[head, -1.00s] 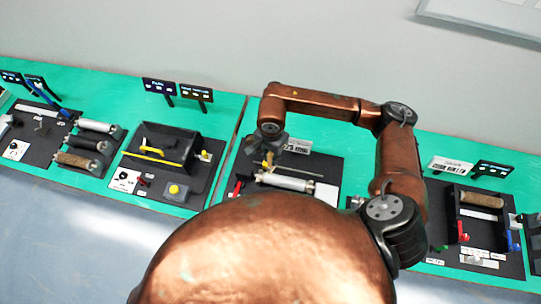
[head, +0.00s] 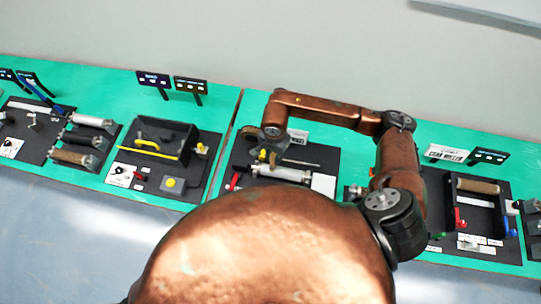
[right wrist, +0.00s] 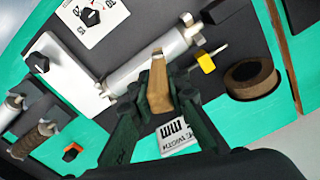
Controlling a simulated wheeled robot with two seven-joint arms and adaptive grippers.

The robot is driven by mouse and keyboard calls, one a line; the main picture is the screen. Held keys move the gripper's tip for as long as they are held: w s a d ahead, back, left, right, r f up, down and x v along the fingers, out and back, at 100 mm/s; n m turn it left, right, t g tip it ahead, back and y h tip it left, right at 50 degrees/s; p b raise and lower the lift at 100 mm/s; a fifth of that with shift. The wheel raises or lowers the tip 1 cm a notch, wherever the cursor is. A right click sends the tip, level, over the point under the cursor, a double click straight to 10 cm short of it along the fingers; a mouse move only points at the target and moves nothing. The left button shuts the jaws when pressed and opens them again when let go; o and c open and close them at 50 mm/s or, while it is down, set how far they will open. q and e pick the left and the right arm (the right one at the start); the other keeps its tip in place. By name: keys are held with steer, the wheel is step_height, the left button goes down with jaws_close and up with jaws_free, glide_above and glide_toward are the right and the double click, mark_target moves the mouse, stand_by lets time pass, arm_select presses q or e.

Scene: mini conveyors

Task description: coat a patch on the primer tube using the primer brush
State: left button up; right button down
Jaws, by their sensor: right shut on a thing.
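The primer tube, a pale silver cylinder, lies on a dark board in the head view (head: 281,173) and crosses the right wrist view (right wrist: 135,73). My right gripper (head: 268,151) is above the far side of the tube. In the right wrist view the gripper (right wrist: 158,90) is shut on a tan, block-like piece (right wrist: 158,78), which looks like the primer brush. Its end overlaps the tube in that view; I cannot tell whether they touch. My left gripper is not in view.
A yellow piece (right wrist: 205,62) and a brown ring (right wrist: 252,78) are close beside the gripper. A white plate (right wrist: 58,75) adjoins the tube's end. A label card (right wrist: 180,138) stands behind. Neighbouring stations hold rollers (head: 88,138) and a black bin (head: 185,135).

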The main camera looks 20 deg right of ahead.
step_height(320, 180, up, 8)
steer(key=w+a+p, duration=0.1)
steer(key=a, duration=0.1)
steer(key=shift+w+f+p, duration=0.15)
steer(key=shift+w+p, duration=0.05)
steer(key=shift+p, duration=0.2)
stand_by(0.8)
